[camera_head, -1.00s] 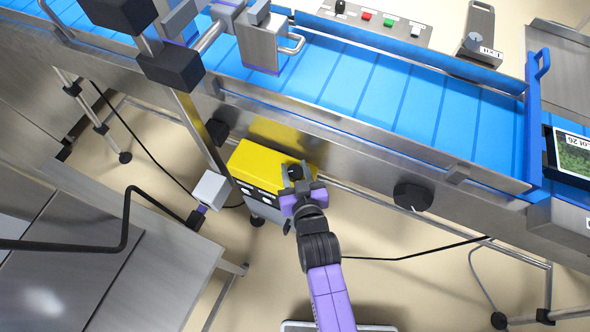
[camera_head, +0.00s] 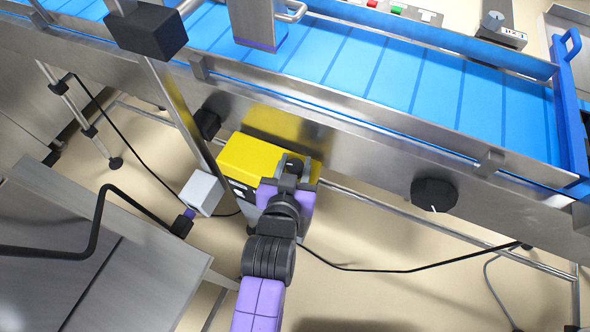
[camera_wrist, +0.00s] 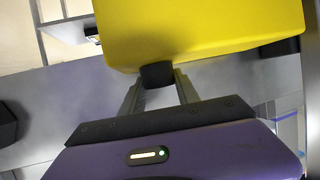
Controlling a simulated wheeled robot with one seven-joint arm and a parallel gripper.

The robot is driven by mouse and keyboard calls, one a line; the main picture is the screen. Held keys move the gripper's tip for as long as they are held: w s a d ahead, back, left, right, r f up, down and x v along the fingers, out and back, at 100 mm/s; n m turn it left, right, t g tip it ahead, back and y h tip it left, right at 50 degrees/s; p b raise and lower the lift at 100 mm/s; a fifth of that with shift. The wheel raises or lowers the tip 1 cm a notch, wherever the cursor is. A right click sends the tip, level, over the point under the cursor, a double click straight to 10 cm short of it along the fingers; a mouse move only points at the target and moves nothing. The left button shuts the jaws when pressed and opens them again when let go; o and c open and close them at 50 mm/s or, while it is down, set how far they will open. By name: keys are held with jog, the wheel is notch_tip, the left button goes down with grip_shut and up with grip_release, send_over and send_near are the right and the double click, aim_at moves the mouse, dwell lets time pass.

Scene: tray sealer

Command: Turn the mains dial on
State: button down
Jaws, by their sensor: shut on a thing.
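A yellow box (camera_head: 262,158) with a dark front panel hangs below the conveyor, and it also shows in the wrist view (camera_wrist: 205,28). A small black dial (camera_head: 294,163) sits at its right end, partly hidden by my gripper. In the wrist view the black dial (camera_wrist: 157,75) lies between the two fingertips, against the box's edge. My gripper (camera_head: 292,172) is shut on this dial, and its fingers (camera_wrist: 158,82) stand on either side of it. The dial's pointer or markings cannot be made out.
Another black knob (camera_head: 434,194) with a white mark is on the conveyor's side, right of my gripper. The blue conveyor belt (camera_head: 400,85) runs above. A light grey box (camera_head: 202,192) and a steel table (camera_head: 120,265) stand left. A black cable (camera_head: 400,270) hangs on the right.

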jog(key=shift+s+a+f+m+g+h+b, duration=0.1)
jog(key=shift+f+m+g+h+b, duration=0.3)
jog(key=shift+b, duration=1.3)
jog(key=shift+f+m+h+b, duration=0.1)
jog(key=shift+m+h+b, duration=0.55)
jog(key=shift+b, duration=1)
jog(key=shift+r+m+h+b, duration=0.2)
jog(key=shift+m+h+b, duration=0.35)
jog(key=shift+b, duration=1.05)
jog(key=c, duration=1.2)
grip_release()
jog(key=o, duration=0.3)
jog(key=shift+r, duration=0.15)
jog(key=shift+r, duration=0.1)
